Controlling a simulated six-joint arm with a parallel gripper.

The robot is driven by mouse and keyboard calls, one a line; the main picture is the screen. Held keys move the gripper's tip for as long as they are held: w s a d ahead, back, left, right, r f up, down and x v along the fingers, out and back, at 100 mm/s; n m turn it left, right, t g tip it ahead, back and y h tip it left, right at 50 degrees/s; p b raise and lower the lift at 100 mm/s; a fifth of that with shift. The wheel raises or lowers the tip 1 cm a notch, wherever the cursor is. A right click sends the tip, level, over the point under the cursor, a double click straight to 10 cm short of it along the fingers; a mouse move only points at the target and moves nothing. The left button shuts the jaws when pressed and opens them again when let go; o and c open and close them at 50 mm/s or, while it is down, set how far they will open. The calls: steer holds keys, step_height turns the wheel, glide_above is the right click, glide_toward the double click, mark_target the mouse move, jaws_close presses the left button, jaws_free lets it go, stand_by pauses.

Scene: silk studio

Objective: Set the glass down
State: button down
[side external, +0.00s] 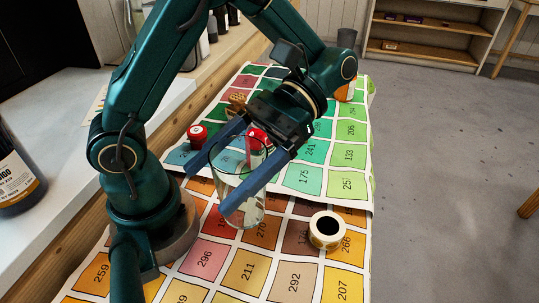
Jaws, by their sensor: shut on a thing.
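A clear glass (239,205) is in the middle of the side external view, above the numbered colour chart (211,256). My gripper (221,187) is shut on the glass, with one blue finger on each side of it. The glass is roughly upright and seems to have some clear liquid low in it. I cannot tell whether its base touches the chart. A red object behind the upper part of the glass is partly hidden.
A roll of tape (327,231) lies on the chart to the right of the glass. A red spool-like item (197,134) is behind to the left. A dark bottle (15,177) stands on the white counter at far left. The front chart squares are clear.

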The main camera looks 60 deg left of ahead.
mark_target(258, 159)
steer(key=w+n+h, duration=0.1)
steer(key=w+d+r+n+t+h, duration=0.1)
steer(key=n+h, duration=0.1)
steer(key=w+d+r+n+t+h, duration=0.1)
steer(key=w, duration=0.1)
steer(key=shift+d+r+n+h, duration=0.2)
steer(key=shift+r+n+h, duration=0.1)
steer(key=shift+h, duration=0.1)
steer(key=s+d+f+n+t+h, duration=0.1)
steer(key=s+d+f+n+h, duration=0.1)
steer(key=d+f, duration=0.6)
steer(key=shift+s+d+f+t, duration=0.4)
steer(key=shift+s+f, duration=0.35)
steer(key=shift+f, duration=0.9)
jaws_free()
steer(key=shift+f, duration=0.1)
